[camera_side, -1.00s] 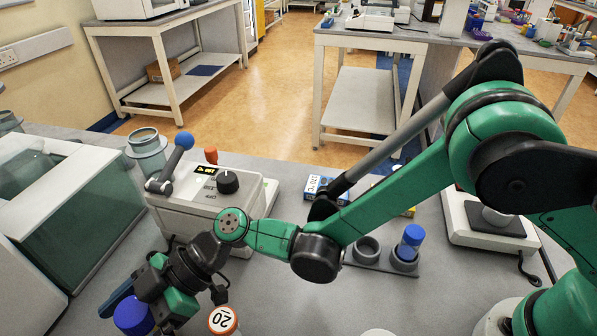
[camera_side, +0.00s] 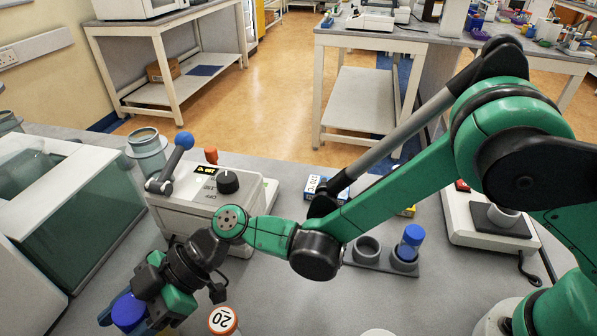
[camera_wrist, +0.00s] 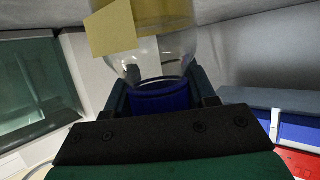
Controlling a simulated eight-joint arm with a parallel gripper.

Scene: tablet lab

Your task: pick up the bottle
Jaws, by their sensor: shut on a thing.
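The bottle (camera_wrist: 150,68) is clear with a yellow label and a blue cap, and it sits between the fingers of my gripper (camera_wrist: 161,95) in the wrist view. My gripper is shut on it at the blue cap. In the side view my gripper (camera_side: 133,316) is at the lower left, with the blue cap (camera_side: 128,309) between its fingers. The bottle's body is out of frame or hidden there, so its clearance from the bench cannot be told.
An orange-and-white cap marked 20 (camera_side: 222,321) is just right of my gripper. A white instrument with a knob (camera_side: 205,195) stands behind it. A glass-sided case (camera_side: 85,220) is to the left.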

